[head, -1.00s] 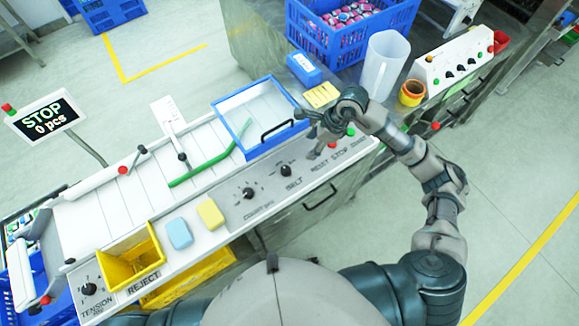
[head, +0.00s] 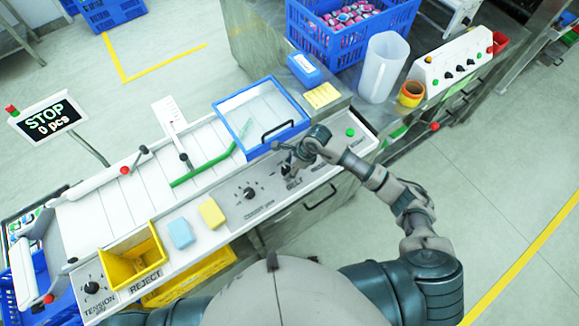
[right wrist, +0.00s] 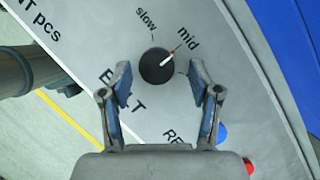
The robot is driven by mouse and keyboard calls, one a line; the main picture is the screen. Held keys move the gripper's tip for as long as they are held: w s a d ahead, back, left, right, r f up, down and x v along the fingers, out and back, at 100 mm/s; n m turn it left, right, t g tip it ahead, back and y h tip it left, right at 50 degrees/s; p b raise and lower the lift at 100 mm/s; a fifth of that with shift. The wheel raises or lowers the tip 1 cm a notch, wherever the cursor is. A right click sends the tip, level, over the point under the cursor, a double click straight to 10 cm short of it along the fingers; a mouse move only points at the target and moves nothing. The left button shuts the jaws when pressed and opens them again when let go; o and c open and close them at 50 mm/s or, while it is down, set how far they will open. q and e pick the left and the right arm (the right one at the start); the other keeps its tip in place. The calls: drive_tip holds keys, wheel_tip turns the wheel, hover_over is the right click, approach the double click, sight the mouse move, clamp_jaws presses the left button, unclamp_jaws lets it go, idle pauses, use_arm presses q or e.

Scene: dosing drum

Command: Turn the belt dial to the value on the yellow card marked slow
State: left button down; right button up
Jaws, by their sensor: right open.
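The belt dial (right wrist: 156,66) is a round black knob on the light panel, seen in the right wrist view. Its white and red pointer aims up and right, toward the printed word "mid"; "slow" is printed to the upper left. My right gripper (right wrist: 160,88) is open, with one finger on each side just short of the dial and apart from it. In the head view my right gripper (head: 287,162) is over the panel and largely hides the dial. My left gripper is out of view.
A second dial (head: 250,193) is left of the gripper and a tension dial (head: 91,287) is at the far left. A blue-rimmed tray (head: 219,105) stands close behind the gripper. A green button (head: 350,132) is to the right. The display (head: 47,118) reads STOP, 0 pcs.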

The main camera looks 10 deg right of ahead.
drive_tip(key=shift+a, duration=0.4)
drive_tip(key=shift+c, duration=0.9)
drive_tip(key=shift+a, duration=0.25)
drive_tip(key=c, duration=1)
drive_tip(key=shift+o, duration=0.2)
drive_tip(key=shift+d+f, duration=0.1)
drive_tip(key=shift+d, duration=0.2)
drive_tip(key=shift+b, duration=0.35)
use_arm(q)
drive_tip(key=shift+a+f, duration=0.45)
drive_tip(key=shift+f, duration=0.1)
use_arm(e)
drive_tip(key=shift+n, duration=0.3)
